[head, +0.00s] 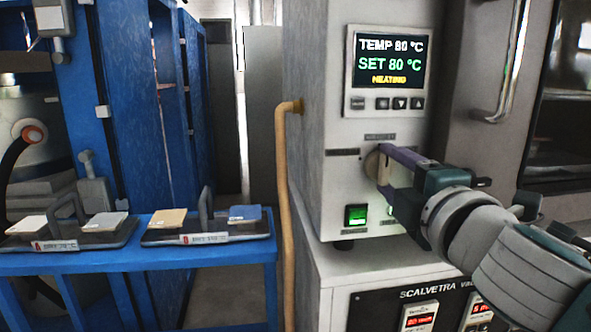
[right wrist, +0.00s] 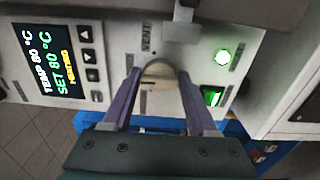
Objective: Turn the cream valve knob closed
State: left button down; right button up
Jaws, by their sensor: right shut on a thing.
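The cream valve knob (head: 371,164) is on the front of the grey oven cabinet, below the display panel. In the right wrist view the round knob (right wrist: 157,73) sits between two purple fingers, by a small label that seems to read VENT. My right gripper (head: 384,166) reaches in from the right and is shut on the knob, one finger on each side. In the head view the fingers hide part of the knob. My left gripper is in neither view.
The display (head: 390,60) reads TEMP 80 °C, SET 80 °C, HEATING. A lit green switch (head: 356,215) is just below the knob. A tan hose (head: 284,200) runs down the cabinet's left side. A blue bench (head: 140,260) on the left holds trays of tiles.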

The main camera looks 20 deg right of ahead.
dwell(0.4)
jog(key=o, duration=1.4)
jog(key=shift+v, duration=5)
jog(key=shift+d, duration=0.1)
